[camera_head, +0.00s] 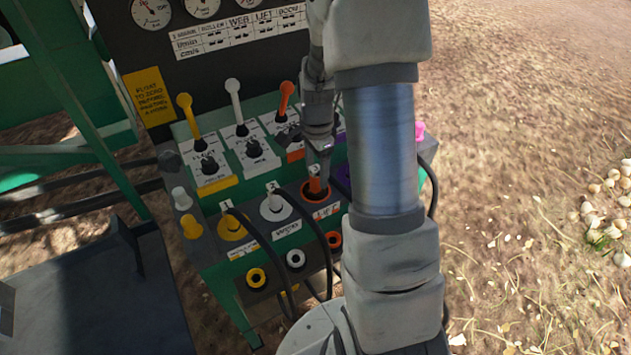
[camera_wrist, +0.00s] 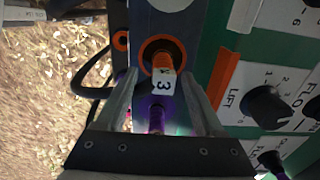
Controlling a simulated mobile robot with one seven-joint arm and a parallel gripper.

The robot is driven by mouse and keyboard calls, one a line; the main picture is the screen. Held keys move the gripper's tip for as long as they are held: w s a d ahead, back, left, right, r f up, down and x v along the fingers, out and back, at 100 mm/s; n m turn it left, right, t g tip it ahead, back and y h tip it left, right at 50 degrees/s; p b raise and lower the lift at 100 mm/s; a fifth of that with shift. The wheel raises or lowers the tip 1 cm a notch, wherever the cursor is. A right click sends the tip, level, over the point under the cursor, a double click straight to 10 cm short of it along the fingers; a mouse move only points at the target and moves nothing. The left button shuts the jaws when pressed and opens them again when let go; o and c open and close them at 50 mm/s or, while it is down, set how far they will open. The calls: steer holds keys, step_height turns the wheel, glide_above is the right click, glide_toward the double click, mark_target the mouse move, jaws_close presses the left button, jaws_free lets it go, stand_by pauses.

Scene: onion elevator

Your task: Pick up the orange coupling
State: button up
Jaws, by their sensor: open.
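The orange coupling (camera_head: 315,186) sits in an orange-ringed socket on the green control console. In the wrist view the orange coupling (camera_wrist: 162,57) carries a white tag marked 3. My gripper (camera_wrist: 158,82) is open, with one finger on each side of the tagged coupling. I cannot tell whether either finger touches it. In the head view my gripper (camera_head: 318,160) is directly above the coupling, and my arm hides the console to its right.
Yellow (camera_head: 231,224) and grey (camera_head: 274,206) couplings sit to the left in the same row. Yellow, white and orange levers (camera_head: 286,98) rise behind, with black knobs before them. Black hoses (camera_head: 262,240) hang across the console front. A purple part (camera_wrist: 156,115) shows between my fingers.

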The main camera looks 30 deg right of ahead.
mark_target(315, 181)
steer(key=f, duration=0.4)
steer(key=shift+w+f, duration=0.2)
steer(key=shift+f, duration=0.1)
jaws_close()
